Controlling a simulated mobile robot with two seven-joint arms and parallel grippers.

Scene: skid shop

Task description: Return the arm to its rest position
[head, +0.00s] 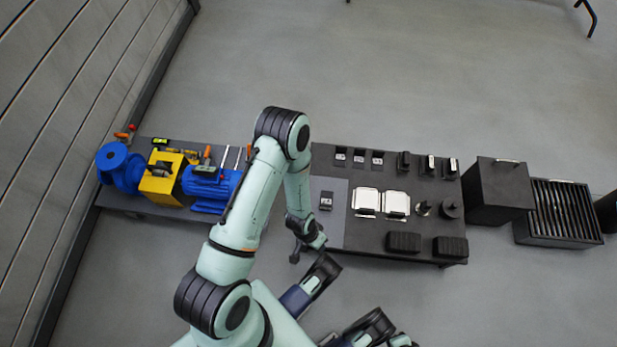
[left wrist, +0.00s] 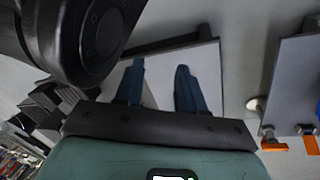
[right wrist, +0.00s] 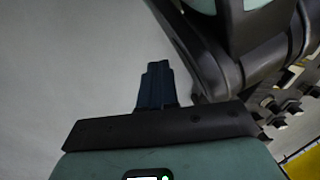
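My left arm (head: 247,205) rises from the bottom of the head view, bends at a high elbow and folds back down in front of the bench. Its gripper (left wrist: 160,68) shows in the left wrist view with two dark blue fingers apart and nothing between them. My right gripper (right wrist: 156,66) shows in the right wrist view with its fingers together and nothing visible held. In the head view the grippers are low in the middle, partly hidden among dark arm links, and I cannot make out their fingers there.
A dark bench (head: 370,247) crosses the middle, bearing a blue motor (head: 207,190), a yellow block (head: 160,187), a blue pump (head: 118,166), white-topped plates (head: 367,201) and black blocks (head: 403,242). A black box (head: 497,190) and slatted crate (head: 562,212) stand right. A panelled wall (head: 60,110) is left.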

